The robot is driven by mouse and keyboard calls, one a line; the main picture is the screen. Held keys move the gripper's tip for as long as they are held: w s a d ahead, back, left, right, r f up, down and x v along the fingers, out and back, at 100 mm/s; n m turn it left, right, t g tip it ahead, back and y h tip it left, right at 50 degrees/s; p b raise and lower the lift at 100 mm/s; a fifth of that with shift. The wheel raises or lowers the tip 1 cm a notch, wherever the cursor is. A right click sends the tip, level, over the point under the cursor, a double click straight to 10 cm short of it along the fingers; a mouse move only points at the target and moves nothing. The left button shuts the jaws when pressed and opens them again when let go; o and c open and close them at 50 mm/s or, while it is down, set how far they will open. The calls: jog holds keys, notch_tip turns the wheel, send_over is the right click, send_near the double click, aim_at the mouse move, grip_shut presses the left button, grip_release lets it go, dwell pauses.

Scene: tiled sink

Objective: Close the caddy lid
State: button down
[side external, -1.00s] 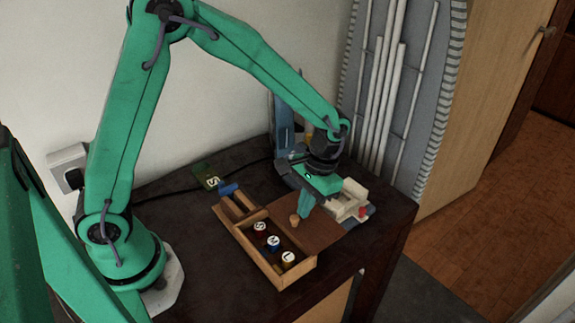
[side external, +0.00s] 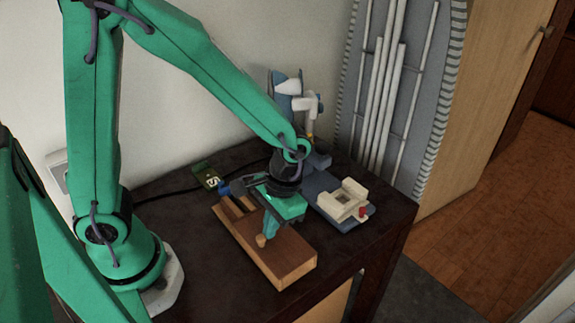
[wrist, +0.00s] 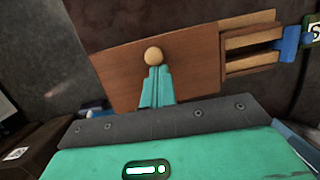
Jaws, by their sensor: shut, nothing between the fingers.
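The wooden caddy (side external: 282,277) stands on the dark table. Its brown lid (side external: 290,250) lies flat over the large compartment, and the round labelled items inside are hidden. A round wooden knob (side external: 261,240) stands on the lid; the lid (wrist: 120,72) and knob (wrist: 153,56) also show in the wrist view. My gripper (side external: 269,232) is shut and empty, with its fingertips right beside the knob. In the wrist view my gripper (wrist: 157,70) has its tips at the knob's near edge; I cannot tell whether they touch it.
Open slots (wrist: 254,42) lie at the caddy's end beside the lid. A blue clip and a green labelled card (side external: 207,177) lie behind it. A cream block on a blue-grey base (side external: 345,200) and a white-and-blue device (side external: 300,100) stand to the right and behind.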

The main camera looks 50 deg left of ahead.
aim_at(282, 231)
jog(key=shift+s+a, duration=0.1)
jog(key=shift+s, duration=0.15)
jog(key=shift+w+f, duration=0.1)
jog(key=shift+w, duration=2.25)
jog(key=v, duration=1)
jog(key=shift+a, duration=0.25)
jog(key=s+a+r+t, duration=0.8)
jog(key=s+a, duration=0.1)
jog(key=s, duration=0.1)
jog(key=shift+s+a+r+h, duration=0.2)
jog(key=shift+a+r+h, duration=0.1)
jog(key=shift+a+h, duration=0.1)
